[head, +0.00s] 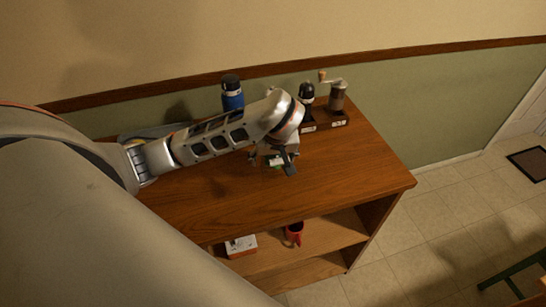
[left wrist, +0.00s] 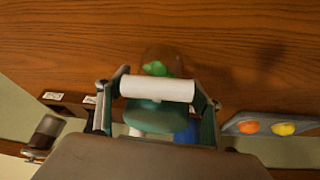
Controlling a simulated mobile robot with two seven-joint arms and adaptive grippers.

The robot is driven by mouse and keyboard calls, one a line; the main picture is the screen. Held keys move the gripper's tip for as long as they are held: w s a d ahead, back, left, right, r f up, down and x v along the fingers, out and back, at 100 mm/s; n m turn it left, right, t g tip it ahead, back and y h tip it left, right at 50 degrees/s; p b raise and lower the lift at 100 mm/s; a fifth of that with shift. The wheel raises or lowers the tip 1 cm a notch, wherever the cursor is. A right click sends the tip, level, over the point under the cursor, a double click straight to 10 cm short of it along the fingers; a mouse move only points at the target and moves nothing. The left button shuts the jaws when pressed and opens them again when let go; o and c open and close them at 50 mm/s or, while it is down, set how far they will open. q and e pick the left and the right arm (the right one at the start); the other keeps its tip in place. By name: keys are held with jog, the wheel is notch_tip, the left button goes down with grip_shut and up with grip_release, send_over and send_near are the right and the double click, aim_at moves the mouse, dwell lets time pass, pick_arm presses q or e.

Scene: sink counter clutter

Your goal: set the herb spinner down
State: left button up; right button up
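The herb spinner (left wrist: 155,115) shows in the left wrist view as a teal part, a white bar and a see-through part with something green inside. My left gripper (left wrist: 158,92) has its fingers on both ends of the white bar. In the head view, my left gripper (head: 279,163) points down over the middle of the wooden counter (head: 330,180), and the spinner is mostly hidden by it. I cannot tell whether the spinner touches the counter. My right gripper is not in view.
A blue bottle (head: 232,97) stands at the back, behind my arm. A dark holder (head: 325,122) with a grinder (head: 338,97) and a black-topped item (head: 306,95) is at back right. A grey tray (left wrist: 232,127) holds round fruit. The counter's front and right are clear.

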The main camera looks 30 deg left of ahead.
pick_arm(q)
jog(key=shift+r, duration=0.3)
jog(key=v, duration=1.1)
jog(key=shift+s+d+r, duration=0.15)
jog(key=shift+d+r, duration=0.05)
jog(key=shift+r, duration=0.1)
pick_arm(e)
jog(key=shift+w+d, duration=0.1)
